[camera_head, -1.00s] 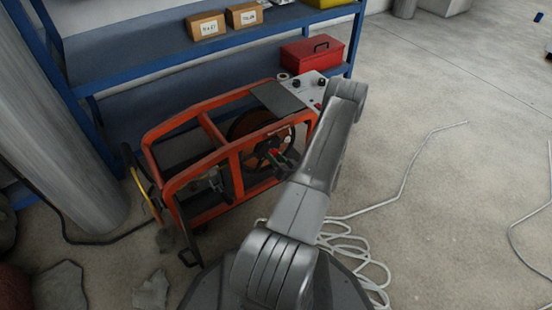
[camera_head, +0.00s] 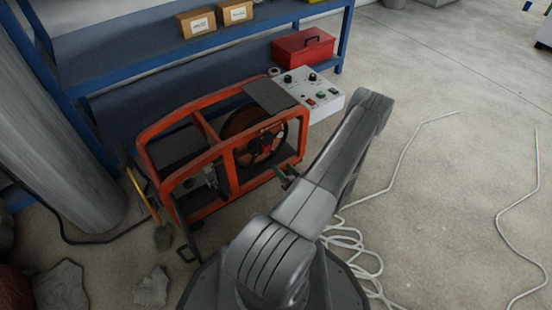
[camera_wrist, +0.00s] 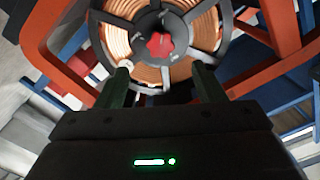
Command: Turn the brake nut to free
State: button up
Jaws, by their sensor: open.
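The brake nut is a red lobed knob (camera_wrist: 159,45) at the hub of a copper-coloured wire reel (camera_wrist: 117,42) in the wrist view. The reel (camera_head: 238,124) also shows in the head view, inside an orange tube frame (camera_head: 232,172). My gripper (camera_wrist: 161,70) is open and empty. Its two fingers point toward the reel, one on each side below the nut in the picture, and appear apart from it. In the head view my gripper (camera_head: 284,176) is at the frame's right side, partly hidden by my arm.
A grey control box (camera_head: 325,104) with knobs stands behind the frame's right end. Blue shelving (camera_head: 85,86) with a red toolbox (camera_head: 303,46) is behind. A white cable (camera_head: 352,240) lies coiled on the floor at the right. The floor further right is mostly clear.

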aim_at(267, 151)
jog(key=shift+p+v, duration=0.35)
jog(key=shift+v, duration=1.75)
jog(key=b+x, duration=0.3)
jog(key=x, duration=1.1)
jog(key=shift+b, duration=0.4)
jog(key=shift+s, duration=0.1)
